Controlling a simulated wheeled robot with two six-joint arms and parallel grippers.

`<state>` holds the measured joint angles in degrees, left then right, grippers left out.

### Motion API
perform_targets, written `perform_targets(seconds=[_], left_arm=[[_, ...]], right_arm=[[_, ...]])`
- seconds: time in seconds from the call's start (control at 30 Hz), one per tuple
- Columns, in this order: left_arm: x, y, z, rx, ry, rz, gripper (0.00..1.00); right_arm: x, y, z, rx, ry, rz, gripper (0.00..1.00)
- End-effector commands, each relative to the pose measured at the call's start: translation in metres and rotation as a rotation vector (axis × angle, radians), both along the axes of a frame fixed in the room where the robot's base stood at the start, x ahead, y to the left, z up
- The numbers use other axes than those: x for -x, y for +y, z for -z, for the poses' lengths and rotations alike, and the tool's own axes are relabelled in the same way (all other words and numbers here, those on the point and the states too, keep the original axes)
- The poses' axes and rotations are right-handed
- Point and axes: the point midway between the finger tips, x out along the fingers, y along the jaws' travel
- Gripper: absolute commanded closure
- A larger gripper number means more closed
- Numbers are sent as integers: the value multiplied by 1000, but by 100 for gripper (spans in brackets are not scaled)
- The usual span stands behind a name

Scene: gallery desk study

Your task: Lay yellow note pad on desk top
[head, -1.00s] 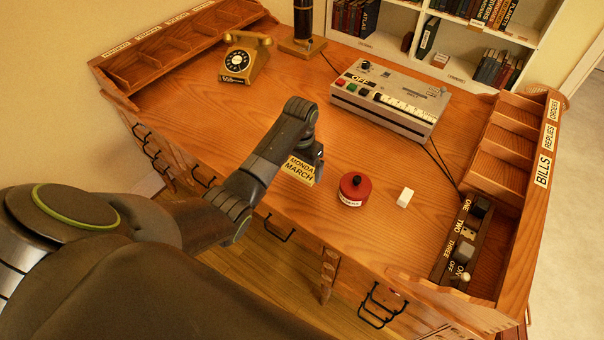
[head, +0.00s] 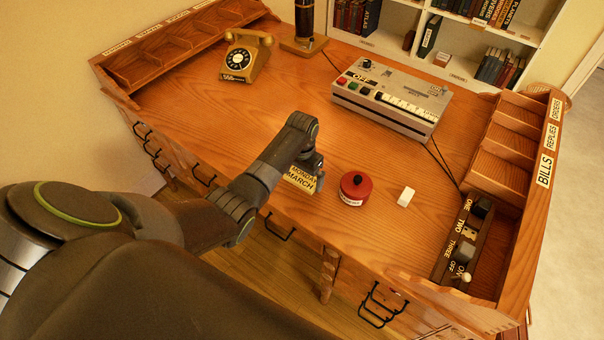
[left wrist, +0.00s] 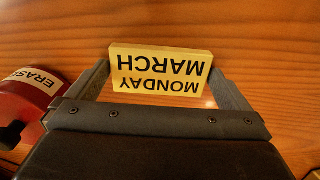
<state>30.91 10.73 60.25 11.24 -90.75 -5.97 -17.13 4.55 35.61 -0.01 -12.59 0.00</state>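The yellow note pad (head: 301,179), printed MONDAY MARCH, is at the front part of the desk top (head: 250,115), left of the red round eraser tin. My left gripper (head: 313,166) is shut on the pad. The left wrist view shows a finger at each short end of the pad (left wrist: 160,71), with its printed face toward the camera and upside down there. I cannot tell whether the pad's underside touches the wood. My right gripper is not in view.
The red tin (head: 355,188) and a small white block (head: 405,197) stand right of the pad. A grey machine (head: 390,100) is behind, a switch box (head: 465,240) and wooden trays (head: 505,150) at right, a yellow telephone (head: 244,56) at back left. The middle left desk is clear.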

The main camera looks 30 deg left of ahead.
Motion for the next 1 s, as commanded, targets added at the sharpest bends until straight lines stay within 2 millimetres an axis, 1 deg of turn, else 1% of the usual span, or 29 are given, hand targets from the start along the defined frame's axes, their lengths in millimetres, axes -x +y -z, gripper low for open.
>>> perform_targets(seconds=[0.17,0.23,0.37,0.6,0.7,0.83,1.0], left_arm=[[0,0,-6,0,-2,0,0],[-1,0,-12,0,-2,0,0],[-1,0,-33,0,-5,0,0],[-1,1,-83,0,-5,0,0],[-1,0,-100,0,-5,0,0],[-1,0,-115,0,-2,0,0],[0,0,-123,0,0,-1,0]], right_arm=[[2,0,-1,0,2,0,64],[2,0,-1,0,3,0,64],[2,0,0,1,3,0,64],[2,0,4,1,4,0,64],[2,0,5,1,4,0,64],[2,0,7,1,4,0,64],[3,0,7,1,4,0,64]])
